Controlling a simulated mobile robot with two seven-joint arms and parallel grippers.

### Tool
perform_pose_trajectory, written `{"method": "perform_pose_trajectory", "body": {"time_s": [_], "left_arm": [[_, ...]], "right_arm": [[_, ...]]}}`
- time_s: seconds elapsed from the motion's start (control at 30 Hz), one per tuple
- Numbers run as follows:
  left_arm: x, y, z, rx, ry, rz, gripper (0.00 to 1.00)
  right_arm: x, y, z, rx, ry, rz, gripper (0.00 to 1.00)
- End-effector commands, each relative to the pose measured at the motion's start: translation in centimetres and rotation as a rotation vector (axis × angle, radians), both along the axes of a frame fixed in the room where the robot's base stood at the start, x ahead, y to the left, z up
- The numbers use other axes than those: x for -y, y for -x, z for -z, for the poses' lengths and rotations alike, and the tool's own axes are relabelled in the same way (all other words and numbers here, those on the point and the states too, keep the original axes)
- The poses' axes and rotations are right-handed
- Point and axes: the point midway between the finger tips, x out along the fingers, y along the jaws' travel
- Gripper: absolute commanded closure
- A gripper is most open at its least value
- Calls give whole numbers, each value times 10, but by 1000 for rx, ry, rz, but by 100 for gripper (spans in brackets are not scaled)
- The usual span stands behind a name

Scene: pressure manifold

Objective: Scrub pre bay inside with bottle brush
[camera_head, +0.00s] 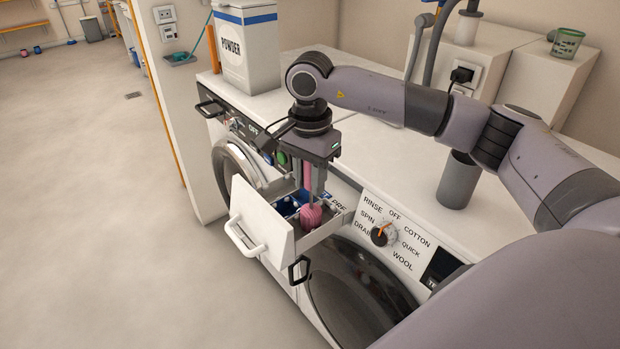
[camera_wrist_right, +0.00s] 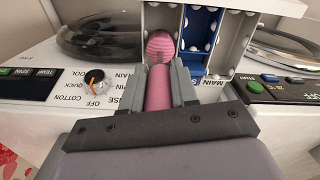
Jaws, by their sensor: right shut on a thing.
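The pink bottle brush (camera_head: 311,216) has a ridged round head, pointing down, and a pink handle. My right gripper (camera_head: 316,186) is shut on the handle; in the right wrist view (camera_wrist_right: 159,88) its fingers flank it. The detergent drawer (camera_head: 262,215) is pulled out of the washer. The brush head (camera_wrist_right: 160,46) is at the drawer's pre bay (camera_wrist_right: 168,18), the bay beside the PRE label (camera_head: 339,206). How deep it sits is unclear. White specks show in the bays, including the blue middle one (camera_wrist_right: 199,30). My left gripper is not in view.
A powder box (camera_head: 247,50) stands on the counter at the back. A grey cup (camera_head: 459,180) stands on the washer top at right. The dial (camera_head: 383,235) and round door (camera_head: 350,290) are close to the drawer. The floor at left is clear.

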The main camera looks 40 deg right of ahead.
Motion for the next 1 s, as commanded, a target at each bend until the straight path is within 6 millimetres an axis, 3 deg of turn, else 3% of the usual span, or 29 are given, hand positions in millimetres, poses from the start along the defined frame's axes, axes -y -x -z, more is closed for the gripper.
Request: {"method": "perform_pose_trajectory", "body": {"time_s": [0.63,1.0], "left_arm": [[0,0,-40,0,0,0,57],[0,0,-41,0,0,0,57]], "right_arm": [[-1,0,-56,1,-1,-1,100],[0,0,-59,0,-1,-1,100]]}}
